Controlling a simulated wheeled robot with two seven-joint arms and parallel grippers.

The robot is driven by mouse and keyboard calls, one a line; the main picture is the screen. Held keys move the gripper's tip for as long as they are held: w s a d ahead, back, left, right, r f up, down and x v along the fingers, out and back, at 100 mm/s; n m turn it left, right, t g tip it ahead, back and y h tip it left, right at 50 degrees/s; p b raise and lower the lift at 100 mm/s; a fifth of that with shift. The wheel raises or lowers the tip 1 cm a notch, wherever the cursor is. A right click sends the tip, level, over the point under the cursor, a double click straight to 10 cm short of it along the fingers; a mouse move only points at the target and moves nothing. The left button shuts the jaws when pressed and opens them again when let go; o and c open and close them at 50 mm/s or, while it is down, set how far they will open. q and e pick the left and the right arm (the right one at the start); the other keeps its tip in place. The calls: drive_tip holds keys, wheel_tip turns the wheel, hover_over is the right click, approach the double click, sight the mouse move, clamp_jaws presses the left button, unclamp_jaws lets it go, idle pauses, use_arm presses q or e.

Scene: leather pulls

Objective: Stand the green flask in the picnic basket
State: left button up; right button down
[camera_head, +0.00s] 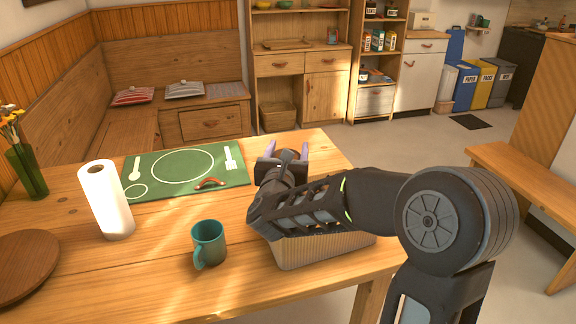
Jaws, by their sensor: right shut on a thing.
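The picnic basket (320,250) is a pale woven box near the table's right front edge. My right arm passes over it and hides its top and inside. My right gripper (287,150) is beyond the basket, near the table's far right edge, with its two purple fingers apart around a thing. Only a dark rounded bit of that thing shows between the fingers. No green flask body shows clearly; the gripper hides most of what it holds. My left gripper is not in view.
A green placemat (160,160) with a small red curved object (210,183) lies left of the gripper. A teal mug (208,243) stands left of the basket. A paper roll (107,200), flower vase (27,170) and round wooden board (22,265) are further left.

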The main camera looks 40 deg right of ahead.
drive_tip(key=shift+f, duration=2.15)
drive_tip(key=shift+f, duration=0.15)
drive_tip(key=shift+c, duration=1.9)
unclamp_jaws()
drive_tip(key=b+v, duration=0.2)
drive_tip(key=v, duration=1)
drive_tip(key=shift+s, duration=0.1)
